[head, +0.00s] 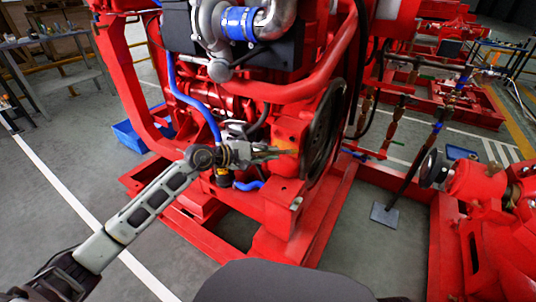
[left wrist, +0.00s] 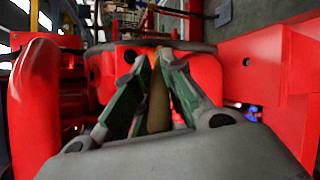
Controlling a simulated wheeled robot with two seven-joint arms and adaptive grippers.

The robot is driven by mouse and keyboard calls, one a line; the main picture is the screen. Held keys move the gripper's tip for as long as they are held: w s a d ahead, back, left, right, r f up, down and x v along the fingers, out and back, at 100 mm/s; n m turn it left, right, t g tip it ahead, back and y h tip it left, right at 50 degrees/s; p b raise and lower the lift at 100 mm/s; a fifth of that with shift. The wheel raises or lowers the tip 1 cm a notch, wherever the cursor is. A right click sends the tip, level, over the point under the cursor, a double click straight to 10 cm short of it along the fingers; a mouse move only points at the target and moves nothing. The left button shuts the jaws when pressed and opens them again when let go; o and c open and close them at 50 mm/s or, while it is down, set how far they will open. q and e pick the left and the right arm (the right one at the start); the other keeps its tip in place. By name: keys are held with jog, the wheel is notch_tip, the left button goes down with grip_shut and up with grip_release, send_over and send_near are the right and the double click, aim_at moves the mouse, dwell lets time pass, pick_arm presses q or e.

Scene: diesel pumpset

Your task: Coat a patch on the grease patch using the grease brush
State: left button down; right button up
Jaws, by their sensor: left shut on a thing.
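My left gripper (head: 268,154) reaches in from the left to the red engine, just left of the dark flywheel disc. In the left wrist view its fingers (left wrist: 155,68) close around a slim tan handle (left wrist: 158,108), which looks like the grease brush. The brush's far end points at the red engine housing; I cannot tell whether it touches. An orange-tinted area (head: 286,134) on the housing just beyond the fingertips may be the grease patch, but its outline is unclear. My right gripper is not in view.
The dark flywheel (head: 326,130) stands close to the right of the gripper. A red base frame (head: 290,235) lies below, and blue hoses (head: 190,98) run down the engine to the left. A blue tray (head: 130,135) sits on the floor.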

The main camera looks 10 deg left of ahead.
pick_arm(q)
jog(key=shift+a, duration=0.15)
jog(key=shift+w+a+b, duration=0.3)
jog(key=shift+a+b, duration=0.5)
jog(key=shift+w+a+b, duration=0.25)
jog(key=shift+a+b, duration=0.5)
jog(key=shift+b, duration=0.05)
jog(key=a+b, duration=0.1)
jog(key=w+a+b, duration=0.1)
jog(key=a, duration=0.1)
jog(key=shift+w+a+b, duration=0.15)
jog(key=shift+b, duration=0.15)
jog(key=shift+w+a, duration=0.1)
jog(key=shift+a, duration=0.1)
jog(key=shift+w+a+r, duration=0.1)
jog(key=shift+w+a, duration=0.2)
jog(key=shift+a, duration=0.45)
jog(key=shift+w+a, duration=0.3)
jog(key=shift+a, duration=0.45)
